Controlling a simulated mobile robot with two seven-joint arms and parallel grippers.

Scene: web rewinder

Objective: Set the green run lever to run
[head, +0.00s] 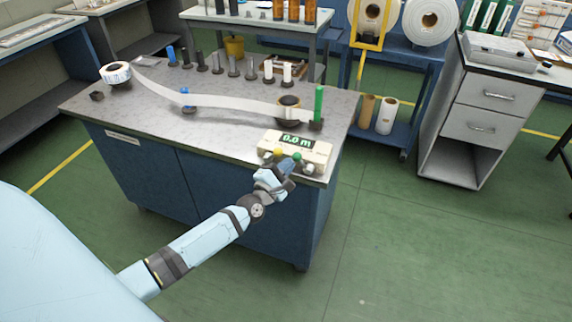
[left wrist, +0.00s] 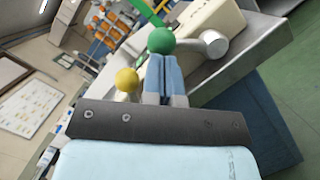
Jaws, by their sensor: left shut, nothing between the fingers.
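The green run lever's ball knob (head: 297,156) is at the front of the cream counter box (head: 310,149), whose display reads 0.0 m. In the left wrist view the green knob (left wrist: 161,40) is just beyond my closed left fingertips (left wrist: 161,58). The tips overlap its lower edge in the picture; I cannot tell whether they touch. My left gripper (head: 289,165) is shut and empty, at the front edge of the rewinder bench. It hides the lower part of the lever. My right gripper is not in view.
A yellow knob (head: 278,151) is to the left of the green one, and a grey knob (head: 308,169) is to the right. A tall green post (head: 319,103) stands behind the box. A white web (head: 215,102) runs across the bench (head: 220,139). The floor in front is clear.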

